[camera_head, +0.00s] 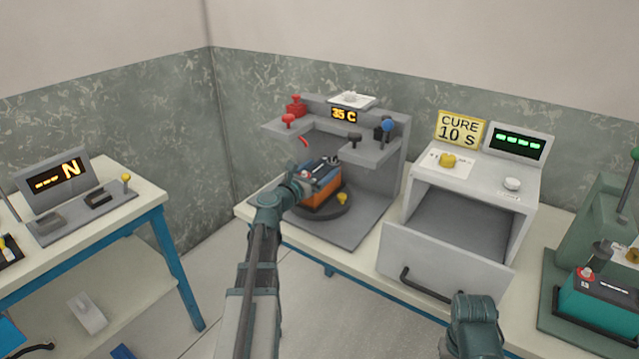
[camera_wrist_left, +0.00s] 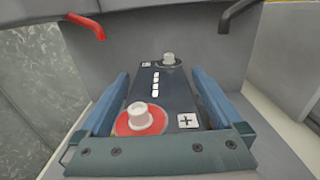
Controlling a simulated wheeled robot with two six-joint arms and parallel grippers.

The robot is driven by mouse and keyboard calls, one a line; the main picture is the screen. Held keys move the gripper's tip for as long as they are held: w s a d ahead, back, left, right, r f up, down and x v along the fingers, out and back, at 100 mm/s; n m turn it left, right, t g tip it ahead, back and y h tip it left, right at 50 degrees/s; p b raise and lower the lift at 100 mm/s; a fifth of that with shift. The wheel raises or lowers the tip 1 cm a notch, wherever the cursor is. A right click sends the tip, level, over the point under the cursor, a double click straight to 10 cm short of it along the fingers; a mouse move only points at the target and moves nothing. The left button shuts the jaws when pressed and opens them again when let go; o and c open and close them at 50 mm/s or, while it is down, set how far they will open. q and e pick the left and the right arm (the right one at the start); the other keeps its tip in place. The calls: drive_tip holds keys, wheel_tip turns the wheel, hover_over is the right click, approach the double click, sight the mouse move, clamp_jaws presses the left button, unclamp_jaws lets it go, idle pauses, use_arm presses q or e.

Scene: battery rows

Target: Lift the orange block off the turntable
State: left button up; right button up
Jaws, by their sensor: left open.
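The orange block (camera_head: 325,198) is a battery-like box with an orange side and a dark top. It stands upright on the dark round turntable (camera_head: 335,218) inside the grey station. My left gripper (camera_head: 306,182) is at the block's top in the head view. In the left wrist view, the open blue jaws (camera_wrist_left: 162,85) lie on either side of the block's dark top (camera_wrist_left: 158,105), which has two pale terminals, one on a red ring. Whether the jaws touch its sides is unclear. Of my right arm only a teal part shows at the bottom; its fingers are not visible.
The station's grey overhang (camera_head: 352,130) with red, black and blue knobs is above and behind the block. A white cabinet with an open drawer (camera_head: 440,268) stands to the right. A green machine with a teal battery (camera_head: 600,297) is at far right. A side table (camera_head: 130,210) is left.

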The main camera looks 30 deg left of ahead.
use_arm(q)
drive_tip(key=shift+c, duration=0.2)
clamp_jaws()
idle(0.3)
drive_tip(key=shift+r, duration=0.1)
wheel_tip(320, 180, up, 28)
drive_tip(key=p, duration=2.8)
